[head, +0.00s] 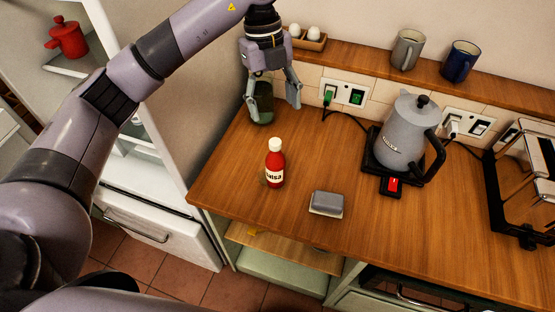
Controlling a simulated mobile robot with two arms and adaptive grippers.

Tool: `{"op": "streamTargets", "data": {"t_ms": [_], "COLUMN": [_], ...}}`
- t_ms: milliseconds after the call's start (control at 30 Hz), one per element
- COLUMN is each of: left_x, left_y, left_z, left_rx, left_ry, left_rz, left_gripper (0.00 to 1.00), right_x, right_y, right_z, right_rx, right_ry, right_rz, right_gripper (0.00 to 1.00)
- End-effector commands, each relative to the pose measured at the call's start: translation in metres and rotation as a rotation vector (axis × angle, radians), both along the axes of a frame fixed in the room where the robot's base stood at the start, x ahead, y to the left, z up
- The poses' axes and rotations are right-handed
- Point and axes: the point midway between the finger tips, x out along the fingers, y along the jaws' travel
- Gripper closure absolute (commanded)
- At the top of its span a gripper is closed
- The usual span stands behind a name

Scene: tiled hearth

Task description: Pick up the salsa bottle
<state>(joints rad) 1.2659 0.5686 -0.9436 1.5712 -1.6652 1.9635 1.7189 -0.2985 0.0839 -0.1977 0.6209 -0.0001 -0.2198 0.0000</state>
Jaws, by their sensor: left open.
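The salsa bottle (275,167) is red with a white cap and a white label. It stands upright on the wooden counter (230,185), near its left end. My left gripper (272,106) is open, with its fingers spread and pointing down, above and behind the bottle in the picture. The gripper is apart from the bottle. A dark green glass (262,108) shows by the gripper's left finger; I cannot tell whether they touch. My right gripper is not in view.
A grey sponge on a dish (327,203) lies right of the bottle. Two mugs (407,50) (461,62) and an egg holder (307,40) sit on the shelf. Counter around the bottle is clear.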

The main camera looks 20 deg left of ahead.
Motion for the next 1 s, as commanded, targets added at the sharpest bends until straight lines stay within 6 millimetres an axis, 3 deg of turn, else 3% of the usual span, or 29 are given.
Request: {"op": "streamTargets", "data": {"t_ms": [167,600,833,1000], "left_x": [-0.002,-0.011,-0.012,-0.011], "left_y": [0.009,-0.002,-0.004,-0.006], "left_z": [-0.013,-0.101,-0.118,-0.136], "left_rx": [0.049,0.044,0.043,0.042], "left_ry": [0.009,0.008,0.004,0.009], "left_rz": [0.026,0.022,0.021,0.022], "left_gripper": [0.37,0.37,0.37,0.37], "right_x": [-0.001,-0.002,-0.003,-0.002], "right_y": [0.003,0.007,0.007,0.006], "right_z": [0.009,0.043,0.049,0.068], "right_rx": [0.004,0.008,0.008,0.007], "right_ry": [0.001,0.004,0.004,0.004], "right_rz": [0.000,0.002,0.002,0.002], "right_gripper": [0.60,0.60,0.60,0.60]}}
